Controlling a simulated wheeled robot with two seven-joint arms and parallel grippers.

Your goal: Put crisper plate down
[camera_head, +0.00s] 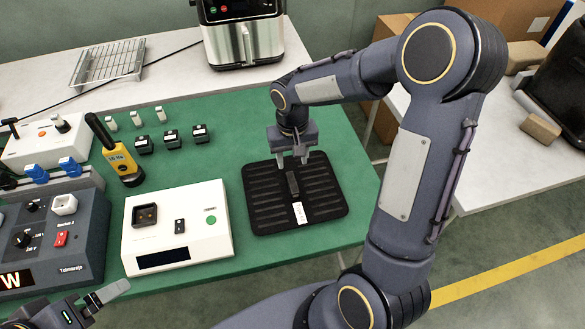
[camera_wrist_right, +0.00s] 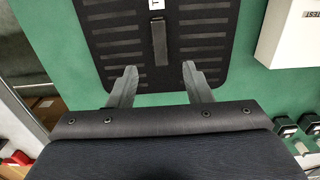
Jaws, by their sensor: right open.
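The black slotted crisper plate (camera_head: 264,207) lies flat on the green mat, with a raised bar at its middle and a white label. My right gripper (camera_head: 291,162) is open over the plate's far part, fingers pointing down. In the right wrist view the plate (camera_wrist_right: 105,45) lies beyond the open, empty fingers (camera_wrist_right: 161,75). The bar (camera_wrist_right: 160,42) lines up with the gap between them, and I see no contact. My left gripper (camera_head: 104,293) shows only partly at the bottom left; its jaw state is unclear.
A white device with a display (camera_head: 215,242) stands left of the plate. A yellow tool (camera_head: 120,160) and small black blocks (camera_head: 172,139) are farther left. An air fryer (camera_head: 243,40) and a wire rack (camera_head: 108,62) sit on the white table behind. Green mat is free around the plate.

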